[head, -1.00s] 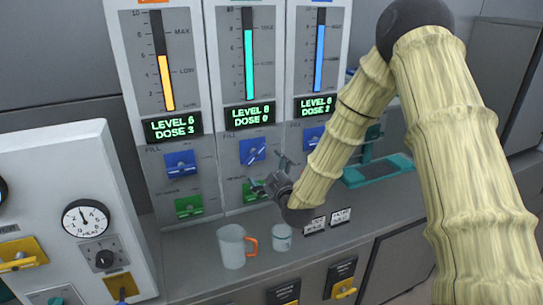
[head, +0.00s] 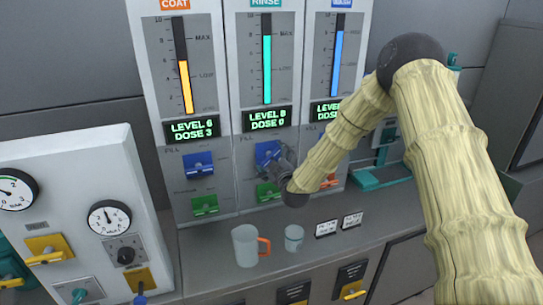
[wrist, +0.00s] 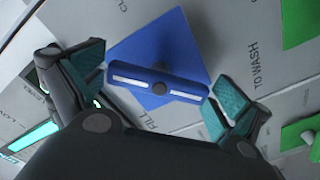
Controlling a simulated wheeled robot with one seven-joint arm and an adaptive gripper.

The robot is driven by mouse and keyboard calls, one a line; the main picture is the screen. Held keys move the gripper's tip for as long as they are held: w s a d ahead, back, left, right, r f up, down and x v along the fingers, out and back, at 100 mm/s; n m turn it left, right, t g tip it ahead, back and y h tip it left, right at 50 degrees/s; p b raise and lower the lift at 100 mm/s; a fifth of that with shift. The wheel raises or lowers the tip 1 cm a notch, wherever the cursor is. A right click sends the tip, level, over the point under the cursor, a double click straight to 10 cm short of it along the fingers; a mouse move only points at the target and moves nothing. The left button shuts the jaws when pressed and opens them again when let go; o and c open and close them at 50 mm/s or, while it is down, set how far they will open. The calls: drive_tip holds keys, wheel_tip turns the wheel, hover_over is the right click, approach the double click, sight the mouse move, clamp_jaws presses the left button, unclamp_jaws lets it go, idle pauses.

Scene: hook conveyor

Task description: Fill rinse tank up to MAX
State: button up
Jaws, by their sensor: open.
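The rinse tank gauge (head: 266,70) is the middle column in the head view. Its teal bar reaches near the upper mark, and its display (head: 267,119) reads LEVEL 8, DOSE 0. The blue rinse fill valve (head: 265,150) sits below the display, partly hidden by my gripper (head: 276,163). In the wrist view, the valve's blue bar handle (wrist: 158,79) with white stripes lies between the teal finger pads of my gripper (wrist: 157,84). The fingers are apart, one near each end of the bar. I cannot tell whether they touch it.
A green valve (head: 267,191) is just below the fill valve. The coat gauge (head: 181,65) is to the left and another blue-barred gauge (head: 338,60) to the right. A mug (head: 245,246) with an orange handle and a small cup (head: 294,238) stand on the counter below.

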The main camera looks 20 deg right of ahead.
drive_tip(key=shift+w, duration=0.1)
drive_tip(key=c, duration=0.8)
drive_tip(key=shift+f+m+b, duration=0.1)
drive_tip(key=shift+m+b, duration=0.3)
drive_tip(key=shift+b, duration=0.3)
drive_tip(key=shift+f+m+b, duration=0.1)
drive_tip(key=shift+m+b, duration=0.2)
drive_tip(key=shift+b, duration=0.2)
drive_tip(key=m+b, duration=0.3)
drive_tip(key=shift+b, duration=0.4)
drive_tip(key=m+b, duration=0.3)
drive_tip(key=shift+r+m+b, duration=0.2)
drive_tip(key=shift+m+b, duration=0.1)
